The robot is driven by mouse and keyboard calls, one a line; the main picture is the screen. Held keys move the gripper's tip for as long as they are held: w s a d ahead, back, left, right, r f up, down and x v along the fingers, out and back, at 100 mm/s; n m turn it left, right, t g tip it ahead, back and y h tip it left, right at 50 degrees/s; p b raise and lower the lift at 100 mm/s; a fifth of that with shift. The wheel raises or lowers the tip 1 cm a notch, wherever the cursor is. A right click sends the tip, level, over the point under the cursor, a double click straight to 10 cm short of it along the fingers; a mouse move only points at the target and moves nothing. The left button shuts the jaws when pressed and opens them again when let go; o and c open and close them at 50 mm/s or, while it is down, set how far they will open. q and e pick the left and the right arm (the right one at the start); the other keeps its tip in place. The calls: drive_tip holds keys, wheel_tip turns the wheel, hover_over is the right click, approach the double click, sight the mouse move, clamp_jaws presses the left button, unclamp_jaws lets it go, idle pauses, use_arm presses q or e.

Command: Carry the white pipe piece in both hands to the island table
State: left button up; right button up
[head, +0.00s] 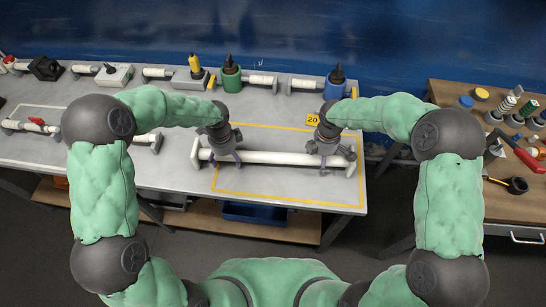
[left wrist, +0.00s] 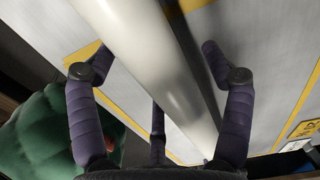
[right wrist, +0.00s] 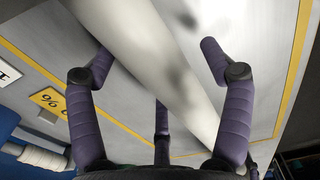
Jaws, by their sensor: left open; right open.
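In the left wrist view the pipe (left wrist: 145,50) passes between the spread fingers of my left gripper (left wrist: 155,60). In the right wrist view the pipe (right wrist: 140,50) passes between the spread fingers of my right gripper (right wrist: 155,60). Both grippers are open. I cannot tell whether any finger touches the pipe.
Along the table's back stand a green fitting (head: 231,78), a blue fitting (head: 335,86) and a yellow-handled valve (head: 195,68). A yellow tag marked 20 (head: 312,121) is near my right gripper. A wooden workbench (head: 450,98) with tools stands at right. Dark floor shows in front.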

drive_tip(key=shift+f, duration=0.1)
use_arm(q)
clamp_jaws()
use_arm(e)
clamp_jaws()
use_arm(q)
drive_tip(key=shift+r, duration=0.1)
use_arm(e)
drive_tip(key=shift+r, duration=0.2)
